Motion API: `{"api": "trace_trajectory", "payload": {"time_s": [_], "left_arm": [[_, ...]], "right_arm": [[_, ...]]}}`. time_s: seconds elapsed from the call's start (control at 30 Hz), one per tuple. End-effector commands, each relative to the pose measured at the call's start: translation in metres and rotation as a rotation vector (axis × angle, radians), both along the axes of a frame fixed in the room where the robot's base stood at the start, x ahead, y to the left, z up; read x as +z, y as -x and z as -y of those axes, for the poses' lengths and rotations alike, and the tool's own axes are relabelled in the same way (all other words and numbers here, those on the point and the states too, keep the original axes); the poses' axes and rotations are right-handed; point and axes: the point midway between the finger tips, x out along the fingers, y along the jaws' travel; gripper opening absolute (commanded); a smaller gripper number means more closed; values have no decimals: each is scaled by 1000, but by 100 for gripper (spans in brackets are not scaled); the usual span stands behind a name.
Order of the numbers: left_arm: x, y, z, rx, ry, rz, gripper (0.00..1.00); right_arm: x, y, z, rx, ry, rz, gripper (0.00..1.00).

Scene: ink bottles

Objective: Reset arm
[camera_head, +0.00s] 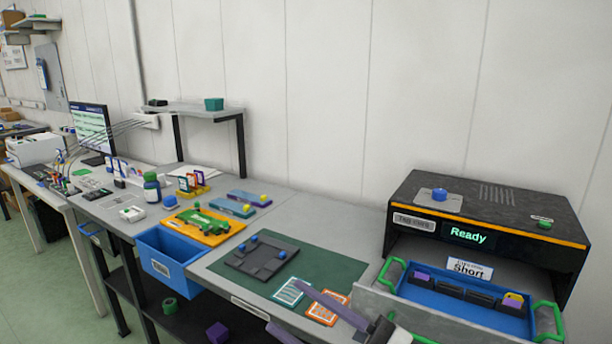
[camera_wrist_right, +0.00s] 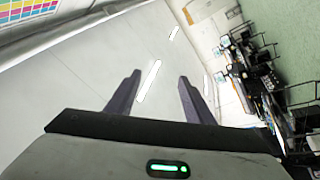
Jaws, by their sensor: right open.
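My right gripper (camera_head: 284,305) shows at the bottom of the head view, in front of the table's front edge and left of the open drawer. Its two dark purple-grey fingers are apart, with nothing seen between them. In the right wrist view the same gripper (camera_wrist_right: 158,78) has its fingers spread and empty against a pale wall or ceiling. My left gripper is in neither view.
A black machine reading "Ready" (camera_head: 490,220) stands at right, its drawer (camera_head: 380,305) open with a blue tray (camera_head: 440,303). A green mat (camera_head: 335,267) bears a dark grey plate (camera_head: 262,257) and cards. A blue bin (camera_head: 165,265) hangs at the front edge.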

Motion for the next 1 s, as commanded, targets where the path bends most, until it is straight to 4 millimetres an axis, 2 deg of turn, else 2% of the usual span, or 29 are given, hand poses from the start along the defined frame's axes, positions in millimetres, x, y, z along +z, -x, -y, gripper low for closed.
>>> {"api": "trace_trajectory", "payload": {"time_s": [0.13, 0.27, 0.3, 0.37, 0.4, 0.53, 0.6, 0.73, 0.83, 1.0], "left_arm": [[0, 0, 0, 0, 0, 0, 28], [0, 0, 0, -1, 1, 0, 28], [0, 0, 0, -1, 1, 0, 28], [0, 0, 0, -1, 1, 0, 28], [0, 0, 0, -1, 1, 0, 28], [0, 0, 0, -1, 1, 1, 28], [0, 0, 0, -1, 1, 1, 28], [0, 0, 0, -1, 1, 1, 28], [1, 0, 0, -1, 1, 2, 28], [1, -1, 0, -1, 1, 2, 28]], "right_arm": [[-80, -15, 53, -291, -143, -347, 48], [-168, 0, 99, -509, -179, -648, 48], [-195, 11, 111, -564, -179, -736, 48], [-233, 31, 127, -636, -174, -863, 48], [-258, 47, 137, -681, -165, -947, 48], [-323, 106, 159, -787, -130, -1193, 48], [-348, 136, 166, -824, -110, -1298, 48], [-375, 176, 174, -863, -83, -1430, 48], [-384, 191, 176, -875, -72, -1476, 48], [-386, 195, 177, -877, -68, -1490, 48]]}}
